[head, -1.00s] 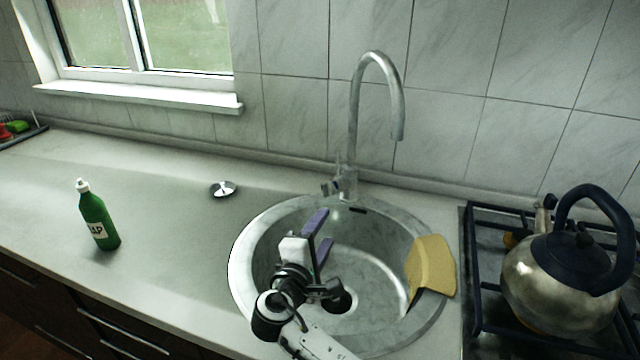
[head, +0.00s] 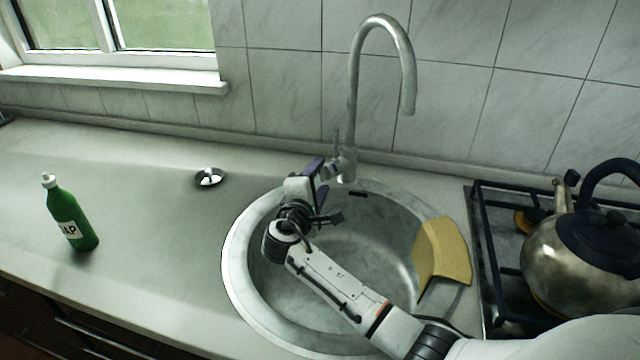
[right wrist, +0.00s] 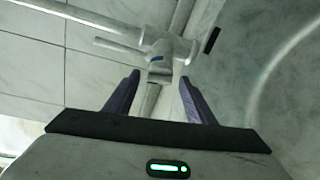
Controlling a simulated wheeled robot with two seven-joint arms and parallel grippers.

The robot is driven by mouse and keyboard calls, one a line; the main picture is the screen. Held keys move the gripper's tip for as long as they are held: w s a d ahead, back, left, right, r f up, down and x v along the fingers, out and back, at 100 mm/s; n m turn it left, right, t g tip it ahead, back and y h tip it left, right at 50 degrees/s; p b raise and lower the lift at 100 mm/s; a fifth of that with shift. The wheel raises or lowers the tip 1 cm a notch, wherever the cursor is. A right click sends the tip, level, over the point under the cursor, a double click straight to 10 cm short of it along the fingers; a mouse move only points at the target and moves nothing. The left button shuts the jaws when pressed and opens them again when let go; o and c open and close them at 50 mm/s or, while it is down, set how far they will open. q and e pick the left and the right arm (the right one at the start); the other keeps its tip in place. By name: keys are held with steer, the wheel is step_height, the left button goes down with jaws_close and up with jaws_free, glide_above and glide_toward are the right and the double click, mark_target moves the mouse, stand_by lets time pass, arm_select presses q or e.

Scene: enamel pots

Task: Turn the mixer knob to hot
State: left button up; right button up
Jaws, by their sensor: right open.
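The grey metal mixer tap (head: 382,22) stands behind the round sink, its spout arching up and forward. Its mixer knob (head: 337,142) is a thin lever on the left of the tap body. In the right wrist view the lever (right wrist: 118,46) sticks out to the left, and the body carries a small blue mark. My right gripper (head: 323,172) is over the sink's back left rim, just left of the tap base. Its purple fingers (right wrist: 158,88) are open and empty, pointing at the tap body. Whether they touch it I cannot tell. My left gripper is not in view.
The sink (head: 240,290) has a yellow cloth or sponge (head: 442,252) over its right rim. A kettle (head: 570,260) stands on the hob at right. A green soap bottle (head: 72,215) and a sink plug (head: 209,177) are on the counter at left, with free room around them.

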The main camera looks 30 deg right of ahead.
steer(key=shift+w+d+f, duration=0.1)
steer(key=shift+w+d, duration=0.1)
steer(key=c, duration=1)
steer(key=r+p, duration=0.1)
steer(key=p, duration=0.2)
steer(key=shift+r+n+g+y, duration=0.1)
steer(key=shift+n+g+y, duration=0.2)
steer(key=shift+n, duration=0.1)
steer(key=shift+w+n+g+p, duration=0.1)
steer(key=shift+n+g+p, duration=0.25)
steer(key=shift+p, duration=0.2)
steer(key=shift+f+n+g, duration=0.3)
steer(key=shift+n+g, duration=0.05)
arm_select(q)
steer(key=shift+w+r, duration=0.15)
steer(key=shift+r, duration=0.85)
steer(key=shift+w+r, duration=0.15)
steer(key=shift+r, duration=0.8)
arm_select(e)
steer(key=shift+n+g+y, duration=0.5)
steer(key=shift+n, duration=0.2)
steer(key=shift+c, duration=0.2)
